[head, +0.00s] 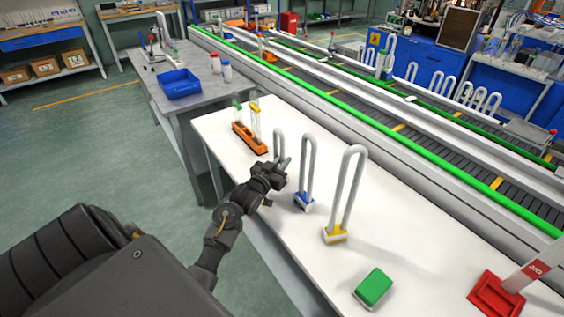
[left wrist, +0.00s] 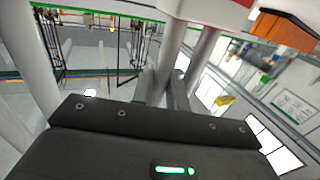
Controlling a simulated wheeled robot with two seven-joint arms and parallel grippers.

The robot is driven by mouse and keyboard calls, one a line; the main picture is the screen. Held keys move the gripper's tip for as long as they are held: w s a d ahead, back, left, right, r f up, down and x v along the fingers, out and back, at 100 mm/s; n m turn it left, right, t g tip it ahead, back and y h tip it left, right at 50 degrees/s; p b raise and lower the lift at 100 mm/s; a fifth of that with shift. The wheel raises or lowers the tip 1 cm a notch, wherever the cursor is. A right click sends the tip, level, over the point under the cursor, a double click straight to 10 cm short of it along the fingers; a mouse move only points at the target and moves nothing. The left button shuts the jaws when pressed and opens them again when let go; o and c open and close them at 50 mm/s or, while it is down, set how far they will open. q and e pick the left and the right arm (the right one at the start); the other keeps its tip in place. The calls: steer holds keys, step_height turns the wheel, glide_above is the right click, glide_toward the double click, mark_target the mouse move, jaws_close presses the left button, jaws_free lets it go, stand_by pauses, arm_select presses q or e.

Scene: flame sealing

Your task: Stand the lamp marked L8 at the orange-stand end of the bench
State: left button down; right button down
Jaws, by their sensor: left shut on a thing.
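My left gripper (head: 284,172) is at the bench's left part and is shut on a white U-shaped lamp (head: 279,143). The gripper hides this lamp's lower end in the head view. In the left wrist view, the lamp's tube (left wrist: 171,48) runs between the fingers (left wrist: 165,92). I cannot read L8 on any lamp. The orange stand (head: 241,139) is at the far left end of the white bench (head: 215,125), left of the held lamp, with upright pieces in it. The stand also appears in the left wrist view (left wrist: 283,30). My right gripper is not in view.
A lamp with a blue base (head: 304,201) and one with a yellow base (head: 335,234) stand right of my gripper. A green block (head: 374,287) and a red stand (head: 492,292) are nearer. A conveyor (head: 400,135) runs behind the bench.

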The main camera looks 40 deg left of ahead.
arm_select(q)
steer(key=c, duration=1.4)
jaws_free()
steer(key=s+d+b, duration=0.1)
steer(key=s, duration=1.1)
steer(key=shift+r, duration=0.15)
steer(key=shift+d, duration=0.15)
